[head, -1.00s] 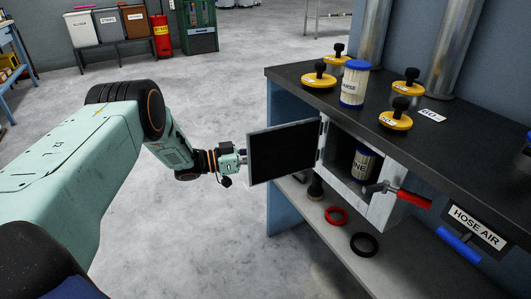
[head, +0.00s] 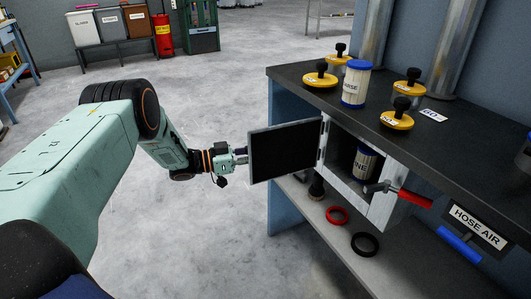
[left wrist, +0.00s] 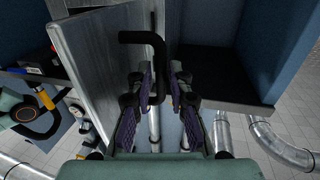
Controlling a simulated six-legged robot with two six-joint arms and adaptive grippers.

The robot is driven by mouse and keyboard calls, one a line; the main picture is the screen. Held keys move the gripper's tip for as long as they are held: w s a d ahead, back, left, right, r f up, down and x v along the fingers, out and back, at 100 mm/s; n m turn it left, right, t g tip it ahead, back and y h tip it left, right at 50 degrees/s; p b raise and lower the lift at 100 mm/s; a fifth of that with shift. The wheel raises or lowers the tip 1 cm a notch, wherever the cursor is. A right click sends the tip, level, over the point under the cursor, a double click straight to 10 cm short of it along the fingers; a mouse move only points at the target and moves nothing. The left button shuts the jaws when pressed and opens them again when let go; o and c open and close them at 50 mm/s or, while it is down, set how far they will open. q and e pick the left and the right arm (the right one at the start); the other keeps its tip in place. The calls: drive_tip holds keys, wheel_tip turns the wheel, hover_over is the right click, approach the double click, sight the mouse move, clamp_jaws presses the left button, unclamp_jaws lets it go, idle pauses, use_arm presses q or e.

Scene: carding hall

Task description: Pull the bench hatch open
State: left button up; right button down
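The bench hatch door (head: 286,152), a dark panel with a pale rim, stands swung wide open to the left of its white compartment (head: 381,207). In the left wrist view the door (left wrist: 95,70) shows as a grey panel with a bent black handle (left wrist: 140,38). My left gripper (head: 241,155) is at the door's outer edge. Its fingers (left wrist: 162,78) are apart, with the handle's end between them and a gap at the right finger. Whether the left finger touches the handle is unclear. My right gripper is not in view.
A labelled canister (head: 363,163) stands inside the compartment. The bench top (head: 450,135) holds a blue-lidded canister (head: 355,84) and several yellow-based knobs. A red-handled clamp (head: 408,197) is at the compartment's right. Red (head: 337,215) and black rings (head: 365,244) lie on the shelf below. Floor at left is clear.

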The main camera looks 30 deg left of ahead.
use_arm(q)
drive_tip(key=v, duration=1)
drive_tip(key=shift+s+a, duration=0.25)
